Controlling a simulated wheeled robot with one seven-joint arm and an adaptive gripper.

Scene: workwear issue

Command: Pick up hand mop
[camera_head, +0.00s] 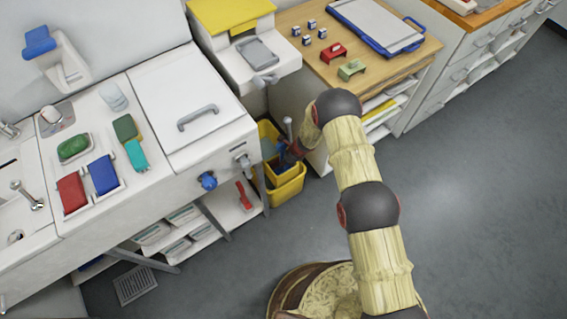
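A blue item (282,153) at the yellow bucket (288,190) may be the hand mop. A thin grey handle (288,128) stands up beside it, but I cannot tell whether the two are one piece. The bucket stands on the floor between the white counter and the wooden-topped cabinet. My arm reaches over from the lower right and bends down towards the bucket. My gripper (292,151) is at the bucket's upper right, close to the blue item. Its fingers are small and partly hidden, so I cannot tell whether they touch or hold anything.
The white counter (225,143) closes in the bucket on the left, with a blue knob (208,181) and a red-handled tool (244,195) near its front. The wooden-topped cabinet (400,72) stands on the right. The grey floor (480,190) is clear at right.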

